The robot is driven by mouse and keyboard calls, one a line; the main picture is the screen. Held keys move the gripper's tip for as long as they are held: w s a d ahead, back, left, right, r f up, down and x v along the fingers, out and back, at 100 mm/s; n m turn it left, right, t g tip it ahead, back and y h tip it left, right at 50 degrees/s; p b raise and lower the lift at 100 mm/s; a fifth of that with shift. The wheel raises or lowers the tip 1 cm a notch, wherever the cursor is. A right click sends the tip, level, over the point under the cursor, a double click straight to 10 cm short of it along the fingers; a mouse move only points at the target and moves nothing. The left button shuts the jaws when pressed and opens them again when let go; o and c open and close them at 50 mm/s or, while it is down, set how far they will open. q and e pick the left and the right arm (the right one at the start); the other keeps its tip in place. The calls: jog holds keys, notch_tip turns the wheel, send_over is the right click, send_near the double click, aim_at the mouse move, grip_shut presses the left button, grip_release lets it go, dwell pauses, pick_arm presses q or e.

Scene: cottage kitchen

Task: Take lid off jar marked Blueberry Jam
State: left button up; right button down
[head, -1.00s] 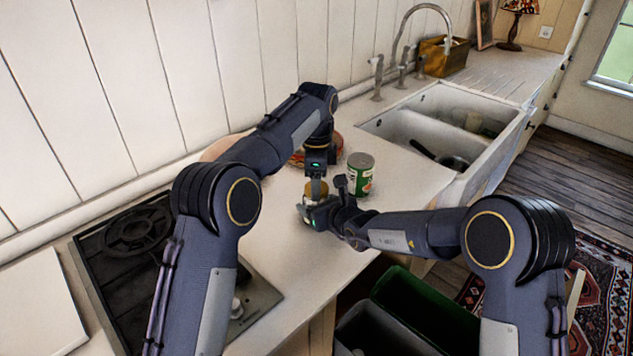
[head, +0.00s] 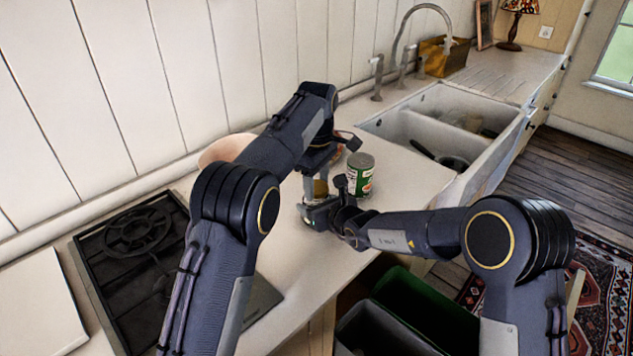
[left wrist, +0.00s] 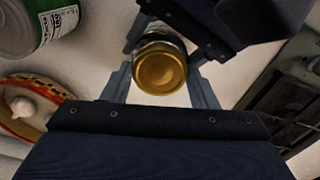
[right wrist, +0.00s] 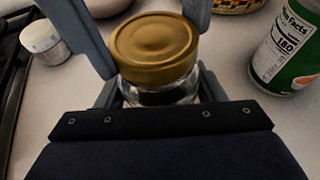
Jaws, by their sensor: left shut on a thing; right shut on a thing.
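A small glass jar (right wrist: 160,96) with a gold lid (right wrist: 153,45) stands upright over the counter. My right gripper (right wrist: 160,92) is shut around the glass body, below the lid. My left gripper (left wrist: 161,75) comes from above with its fingers shut on either side of the gold lid (left wrist: 160,70). The lid still sits on the jar's mouth, as far as I can see. In the head view, the left gripper (head: 318,188) is above the right gripper (head: 322,212), and the jar is mostly hidden between them. No lettering on the jar is readable.
A green and white can (head: 361,174) stands close to the right of the jar. A bowl with a patterned rim (left wrist: 62,90) is behind. A hob (head: 135,255) lies left, a sink (head: 425,130) right. Bins (head: 400,310) stand below the counter's front edge.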

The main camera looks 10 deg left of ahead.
aim_at(317, 186)
pick_arm(q)
jog(key=n, duration=0.6)
jog(key=shift+w, duration=0.1)
jog(key=shift+r, duration=0.2)
jog(key=shift+r, duration=0.9)
jog(key=shift+r, duration=2)
pick_arm(e)
jog(key=shift+c, duration=1.3)
grip_release()
jog(key=shift+s, duration=0.1)
